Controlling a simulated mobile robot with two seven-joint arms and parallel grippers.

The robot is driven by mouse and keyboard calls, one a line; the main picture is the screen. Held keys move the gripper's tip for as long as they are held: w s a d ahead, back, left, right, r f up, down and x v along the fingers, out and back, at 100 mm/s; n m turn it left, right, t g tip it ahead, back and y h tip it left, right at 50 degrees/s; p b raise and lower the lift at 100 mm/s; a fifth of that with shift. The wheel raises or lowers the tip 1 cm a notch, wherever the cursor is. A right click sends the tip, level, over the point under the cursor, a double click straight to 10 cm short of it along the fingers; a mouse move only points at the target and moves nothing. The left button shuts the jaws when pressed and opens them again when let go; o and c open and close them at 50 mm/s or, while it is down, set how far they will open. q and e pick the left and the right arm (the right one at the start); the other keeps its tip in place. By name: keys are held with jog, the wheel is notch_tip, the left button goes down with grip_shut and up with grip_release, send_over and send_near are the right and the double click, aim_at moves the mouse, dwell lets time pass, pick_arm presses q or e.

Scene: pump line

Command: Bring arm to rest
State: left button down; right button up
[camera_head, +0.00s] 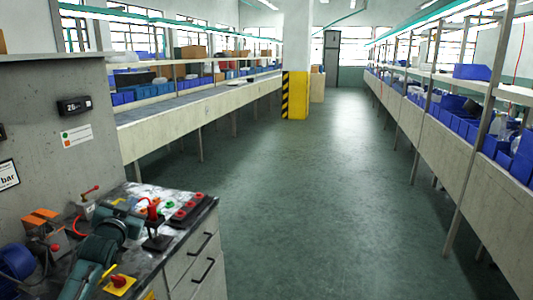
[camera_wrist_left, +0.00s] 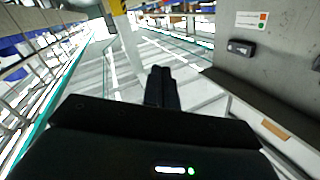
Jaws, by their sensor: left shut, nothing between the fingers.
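My left gripper (camera_wrist_left: 161,72) shows in the left wrist view. Its two dark fingers are together, with nothing between them. It points out over blurred floor and shelving, apart from any object. I cannot make out the left gripper in the head view. My right gripper is in neither view. In the head view a teal pump (camera_head: 100,245) sits on the workbench at the lower left.
The workbench (camera_head: 185,262) also carries red-handled parts and a row of red and green buttons (camera_head: 187,207). A grey wall panel (camera_head: 50,105) with a small display (camera_head: 74,106) stands behind it. Shelves with blue bins (camera_head: 465,125) line the aisle. The green floor (camera_head: 320,200) is clear.

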pick_arm(q)
jog(key=s+d+f+g+h, duration=0.2)
jog(key=s+d+f, duration=0.4)
jog(key=s+f, duration=0.3)
jog(key=s+d+f+g+h, duration=0.1)
jog(key=s+d+f+g, duration=0.1)
jog(key=s+d+f, duration=0.7)
jog(key=s+d+f+g, duration=0.1)
jog(key=s+d+f, duration=0.1)
jog(key=s, duration=0.5)
jog(key=s+d+f+g+h, duration=0.1)
jog(key=s+d+f, duration=0.1)
jog(key=s+f, duration=0.2)
jog(key=s+d+f+g+h, duration=0.1)
jog(key=s+d+f, duration=0.1)
jog(key=s, duration=0.8)
jog(key=shift+s+d+f, duration=0.2)
jog(key=shift+s+f, duration=0.15)
jog(key=shift+f, duration=0.25)
jog(key=shift+a, duration=0.1)
